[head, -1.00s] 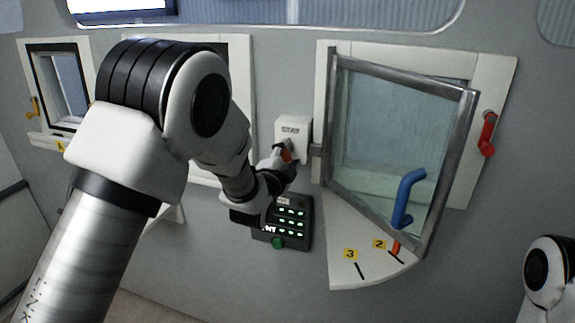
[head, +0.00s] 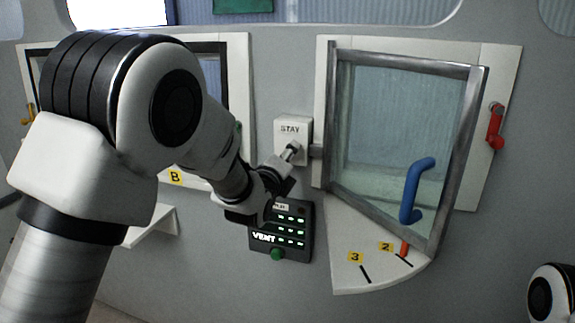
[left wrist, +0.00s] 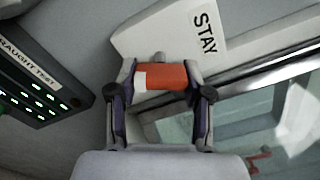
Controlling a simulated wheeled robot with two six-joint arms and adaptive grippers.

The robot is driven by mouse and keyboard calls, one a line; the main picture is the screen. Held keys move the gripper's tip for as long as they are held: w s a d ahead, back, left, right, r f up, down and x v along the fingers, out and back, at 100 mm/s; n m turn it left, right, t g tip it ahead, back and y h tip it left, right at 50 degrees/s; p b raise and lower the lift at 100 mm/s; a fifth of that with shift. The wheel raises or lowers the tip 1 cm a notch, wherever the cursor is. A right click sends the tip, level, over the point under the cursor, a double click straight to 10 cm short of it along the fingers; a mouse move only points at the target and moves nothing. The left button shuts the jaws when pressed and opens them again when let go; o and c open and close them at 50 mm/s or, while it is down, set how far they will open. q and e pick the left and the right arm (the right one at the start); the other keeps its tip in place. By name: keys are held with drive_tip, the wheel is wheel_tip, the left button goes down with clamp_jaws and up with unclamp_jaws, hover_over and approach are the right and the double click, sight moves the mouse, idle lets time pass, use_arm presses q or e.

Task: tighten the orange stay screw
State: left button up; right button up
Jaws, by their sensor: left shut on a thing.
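The orange stay screw (left wrist: 168,77), with a white patch on its left end, sits between the two fingers of my left gripper (left wrist: 160,90) in the left wrist view. The gripper is shut on it. The screw is at the white STAY block (head: 292,129) on the wall; a short grey stub shows behind it in the wrist view. In the head view the left gripper (head: 288,157) is at the lower part of the block, and the orange of the screw is hidden there. My right gripper is out of view.
A quadrant shelf (head: 350,245) marked 2 and 3 is below. A lit VENT panel (head: 283,232) is close under the gripper.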

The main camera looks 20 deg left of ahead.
use_arm(q)
drive_tip(key=m+b, duration=0.1)
drive_tip(key=m, duration=0.1)
drive_tip(key=m+b, duration=0.1)
drive_tip(key=m, duration=0.2)
drive_tip(key=shift+a+f+m+b, duration=0.1)
drive_tip(key=shift+f+m+b, duration=0.2)
drive_tip(key=shift+f+b, duration=0.1)
drive_tip(key=m+b, duration=0.1)
drive_tip(key=m, duration=0.3)
drive_tip(key=shift+a+r+m+b, duration=0.1)
drive_tip(key=shift+a+m+b, duration=0.05)
drive_tip(key=shift+m+b, duration=0.25)
drive_tip(key=o, duration=1.2)
drive_tip(key=shift+c, duration=0.2)
drive_tip(key=shift+r, duration=0.1)
drive_tip(key=s, duration=1.2)
drive_tip(key=shift+a, duration=0.2)
